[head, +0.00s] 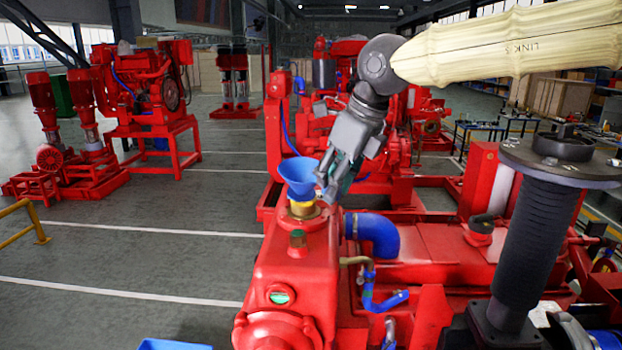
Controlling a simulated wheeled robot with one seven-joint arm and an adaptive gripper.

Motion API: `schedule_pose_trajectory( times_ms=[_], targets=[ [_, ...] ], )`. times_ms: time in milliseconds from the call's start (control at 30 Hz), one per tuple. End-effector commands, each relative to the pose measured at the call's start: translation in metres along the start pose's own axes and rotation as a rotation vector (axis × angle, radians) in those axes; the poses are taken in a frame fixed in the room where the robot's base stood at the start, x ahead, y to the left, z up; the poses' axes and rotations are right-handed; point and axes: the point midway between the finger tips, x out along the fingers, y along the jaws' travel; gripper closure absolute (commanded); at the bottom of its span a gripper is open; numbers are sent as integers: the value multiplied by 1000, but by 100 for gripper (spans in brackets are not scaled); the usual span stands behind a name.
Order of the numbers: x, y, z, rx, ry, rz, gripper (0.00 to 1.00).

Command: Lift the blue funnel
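The blue funnel (299,176) stands upright in a yellow and brass-coloured neck on top of the red engine block (295,260) in the head view. My gripper (328,190) comes down from the upper right and is at the funnel's right side, close to its rim. From this angle I cannot tell whether it touches the funnel. The fingers are small and seen from the side, so their opening is unclear.
A blue hose elbow (376,232) and smaller blue pipes sit just right of the funnel on the red machine. A blue bin (175,345) shows at the bottom edge. A yellow rail (24,225) stands at the left. The grey floor left of the engine is largely clear.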

Motion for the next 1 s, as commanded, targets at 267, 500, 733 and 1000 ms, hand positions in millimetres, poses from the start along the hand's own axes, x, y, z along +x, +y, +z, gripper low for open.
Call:
schedule_pose_trajectory(
  times_ms=[267,500,733,1000],
  targets=[
    [4,-2,-1,2,2,2,67],
    [4,-2,0,2,1,1,100],
    [4,-2,-1,2,2,2,100],
    [4,-2,-1,2,3,2,100]
  ],
)
